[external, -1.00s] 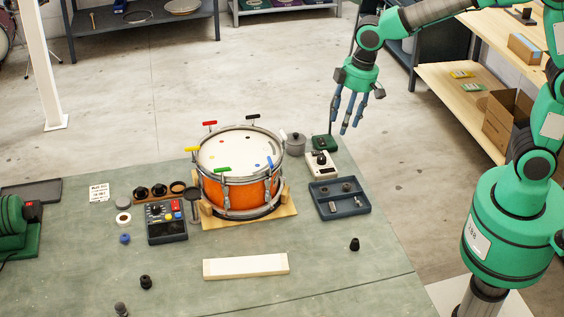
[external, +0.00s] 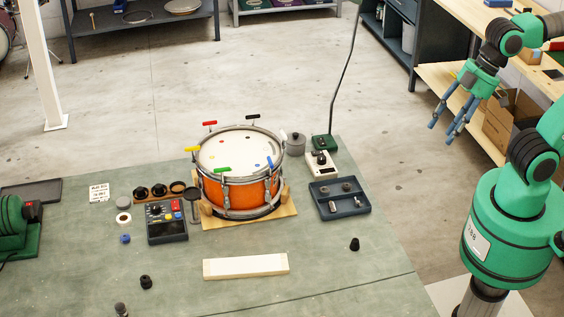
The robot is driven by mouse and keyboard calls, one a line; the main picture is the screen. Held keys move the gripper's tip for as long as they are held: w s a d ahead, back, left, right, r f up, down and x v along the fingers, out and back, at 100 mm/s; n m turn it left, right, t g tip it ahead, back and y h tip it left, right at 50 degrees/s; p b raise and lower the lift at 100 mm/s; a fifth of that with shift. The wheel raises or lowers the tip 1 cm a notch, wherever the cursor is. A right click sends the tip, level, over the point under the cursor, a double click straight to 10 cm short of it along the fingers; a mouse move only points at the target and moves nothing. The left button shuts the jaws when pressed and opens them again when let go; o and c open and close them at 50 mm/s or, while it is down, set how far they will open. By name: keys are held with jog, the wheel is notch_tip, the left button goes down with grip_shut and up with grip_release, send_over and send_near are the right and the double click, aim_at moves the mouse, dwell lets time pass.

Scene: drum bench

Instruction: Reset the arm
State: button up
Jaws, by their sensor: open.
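My gripper (external: 452,119) is at the upper right of the external view, on my green arm. Its blue-grey fingers are spread open and empty, pointing down and to the left. It hangs in the air to the right of the bench (external: 345,283), apart from everything on it. The orange drum (external: 238,192) stands on a wooden base (external: 287,207) in the middle of the bench, with coloured handles around its rim.
A dark tray (external: 352,208) with small parts and a white device (external: 320,164) lie right of the drum. A control box (external: 166,230) is left of it, a pale block (external: 245,267) in front. Wooden shelves (external: 437,75) stand behind my gripper. The floor between bench and shelves is clear.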

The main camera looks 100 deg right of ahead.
jog(key=shift+n, duration=0.3)
jog(key=s+a, duration=0.2)
jog(key=s, duration=0.1)
jog(key=shift+s+f, duration=0.2)
jog(key=shift+s, duration=0.05)
dwell(2.0)
notch_tip(320, 180, down, 12)
jog(key=b, duration=1.2)
dwell(1.1)
